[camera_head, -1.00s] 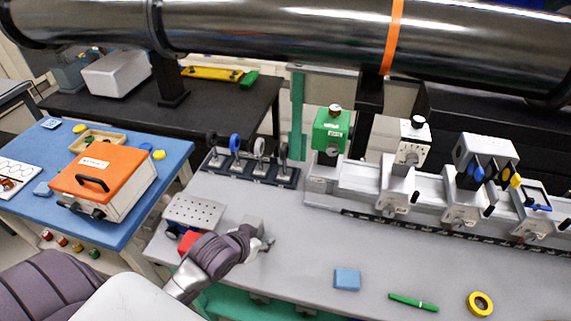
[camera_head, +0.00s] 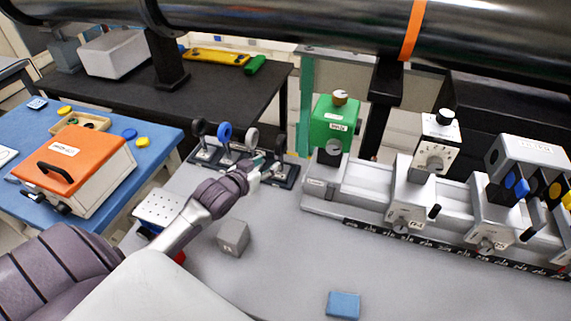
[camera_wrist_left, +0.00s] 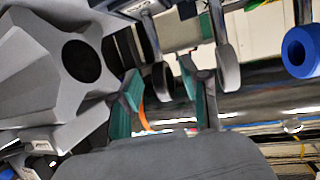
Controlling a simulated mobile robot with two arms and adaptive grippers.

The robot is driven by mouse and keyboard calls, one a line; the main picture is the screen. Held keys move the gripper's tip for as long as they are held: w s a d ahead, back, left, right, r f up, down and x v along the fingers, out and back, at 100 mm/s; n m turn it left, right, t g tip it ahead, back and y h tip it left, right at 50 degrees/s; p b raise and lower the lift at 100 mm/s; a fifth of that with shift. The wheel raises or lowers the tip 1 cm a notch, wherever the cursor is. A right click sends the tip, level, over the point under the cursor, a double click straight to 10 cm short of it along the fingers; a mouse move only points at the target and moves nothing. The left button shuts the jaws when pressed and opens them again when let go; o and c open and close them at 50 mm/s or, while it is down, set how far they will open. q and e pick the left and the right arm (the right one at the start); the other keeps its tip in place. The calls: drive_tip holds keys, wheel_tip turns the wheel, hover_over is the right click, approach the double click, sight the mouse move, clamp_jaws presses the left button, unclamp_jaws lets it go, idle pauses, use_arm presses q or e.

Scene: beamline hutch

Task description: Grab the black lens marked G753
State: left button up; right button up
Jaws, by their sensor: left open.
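A lens rack (camera_head: 205,158) stands on the grey table and holds several upright round lenses. A black lens (camera_head: 198,128) is at its left end, then a blue one (camera_head: 224,132) and a grey one (camera_head: 252,138). A dark lens (camera_head: 280,143) is at the right end. I cannot read G753 on any of them. My left gripper (camera_head: 262,168) is open at the rack's front right side. In the wrist view its teal-padded fingers (camera_wrist_left: 157,90) appear on either side of a dark lens (camera_wrist_left: 160,82); I cannot tell how deep it lies between them. My right gripper is out of view.
A green device (camera_head: 334,125) and a rail with several mounts (camera_head: 375,195) stand right of the rack. A grey block (camera_head: 233,238) and a blue pad (camera_head: 343,304) lie in front. A large black pipe (camera_head: 300,22) crosses above.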

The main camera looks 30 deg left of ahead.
sight(280, 160)
use_arm(q)
drive_tip(key=x, duration=0.2)
drive_tip(key=f+x, duration=0.1)
drive_tip(key=x, duration=0.1)
drive_tip(key=shift+s+r, duration=0.1)
drive_tip(key=shift+s, duration=0.1)
drive_tip(key=x, duration=0.5)
drive_tip(key=shift+d+f+p, duration=0.15)
drive_tip(key=shift+f+p, duration=0.15)
clamp_jaws()
drive_tip(key=shift+r, duration=0.1)
